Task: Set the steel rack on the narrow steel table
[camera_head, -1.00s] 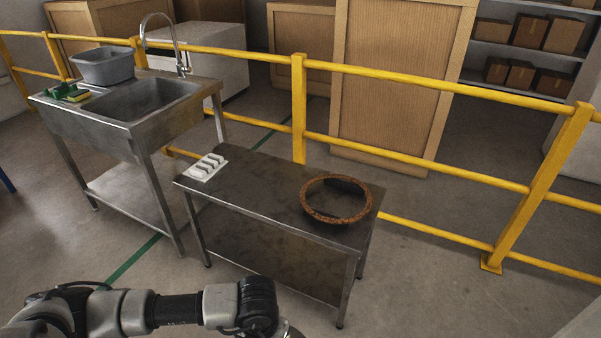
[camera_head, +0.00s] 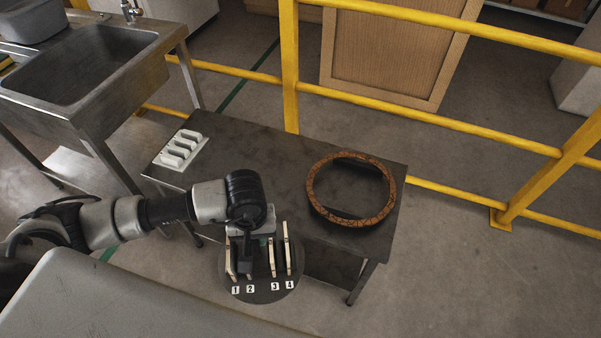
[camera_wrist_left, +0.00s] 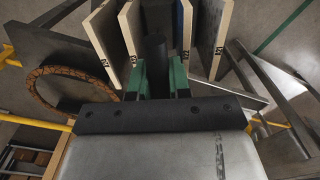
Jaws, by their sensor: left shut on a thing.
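The steel rack (camera_head: 262,291) is a round dark base with several upright tiles in it and number labels 1 to 4 along its near edge. My left gripper (camera_wrist_left: 160,84) has green fingers shut on the rack's dark central post; in the head view the arm hides most of the grip. The rack hangs roughly upright in front of the table's near edge, overlapping it in the picture; its height over the tabletop is hard to tell. The narrow steel table (camera_head: 262,150) is dark and low. My right gripper is not in view.
A rust-brown ring (camera_head: 318,190) lies at the table's right end, and a white slotted holder (camera_head: 180,150) at its left end. Bare tabletop lies between them. A steel sink (camera_head: 85,65) stands left. A yellow railing (camera_head: 430,117) runs behind the table.

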